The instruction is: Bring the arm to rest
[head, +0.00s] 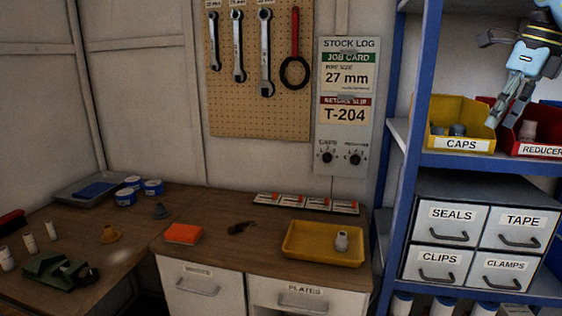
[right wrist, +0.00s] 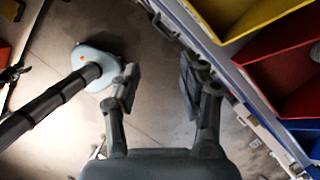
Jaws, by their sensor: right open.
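My right gripper (head: 504,117) is at the upper right of the head view, in front of the blue shelf unit. Its fingers point down and cover part of the yellow CAPS bin (head: 480,111) and the edge of the red REDUCER bin (head: 545,147). In the right wrist view my right gripper (right wrist: 158,80) has its two fingers spread apart, with nothing between them but the floor far below. In that view the yellow bin (right wrist: 245,12) and the red bin (right wrist: 285,75) lie to the right of the fingers.
The blue shelf unit (head: 398,185) with labelled drawers (head: 478,228) stands at right. A wooden bench (head: 215,218) holds a yellow tray (head: 292,262) with a small pale fitting, an orange block (head: 183,233) and a green tool (head: 60,268). Wrenches hang on the pegboard (head: 260,115).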

